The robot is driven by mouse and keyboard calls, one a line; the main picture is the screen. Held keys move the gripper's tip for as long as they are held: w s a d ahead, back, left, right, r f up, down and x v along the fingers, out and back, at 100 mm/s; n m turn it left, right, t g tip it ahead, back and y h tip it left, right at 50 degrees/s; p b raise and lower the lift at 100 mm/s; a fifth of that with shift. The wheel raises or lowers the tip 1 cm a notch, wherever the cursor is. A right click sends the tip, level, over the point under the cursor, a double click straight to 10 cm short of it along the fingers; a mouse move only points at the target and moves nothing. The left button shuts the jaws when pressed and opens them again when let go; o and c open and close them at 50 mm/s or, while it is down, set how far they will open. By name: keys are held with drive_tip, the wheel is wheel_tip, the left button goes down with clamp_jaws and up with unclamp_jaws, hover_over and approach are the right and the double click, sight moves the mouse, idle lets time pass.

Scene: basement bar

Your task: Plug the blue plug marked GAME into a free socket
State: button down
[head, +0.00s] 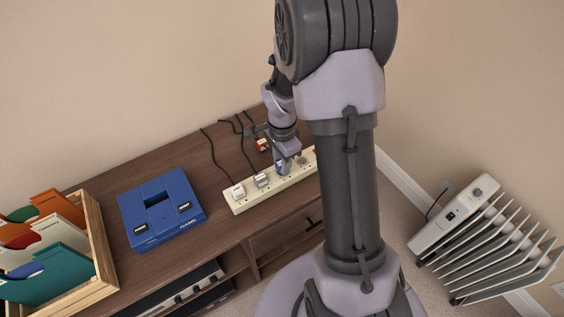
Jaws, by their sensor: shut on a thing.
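The cream power strip (246,203) lies slantwise on the wooden cabinet top, its right end partly behind my arm. A white plug (238,190) and a grey plug (261,180) sit in its left part. My gripper (283,169) points down over the strip, right of the grey plug. It is shut on the blue plug (279,168), of which only a small part shows. I cannot tell whether the plug's pins are in a socket or just above one. The GAME marking on the plug is not readable.
A red plug (263,145) lies behind the strip, with black cords around it. A wooden crate of folders (100,245) is at far left. A white radiator (455,215) stands on the floor at right.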

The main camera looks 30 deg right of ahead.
drive_tip(key=shift+f+b, duration=0.65)
drive_tip(key=shift+b, duration=0.1)
idle(0.5)
drive_tip(key=c, duration=1.1)
unclamp_jaws()
drive_tip(key=shift+o, duration=0.2)
drive_tip(key=shift+r, duration=0.15)
wheel_tip(320, 180, up, 17)
drive_tip(key=p, duration=0.7)
drive_tip(key=shift+r, duration=0.15)
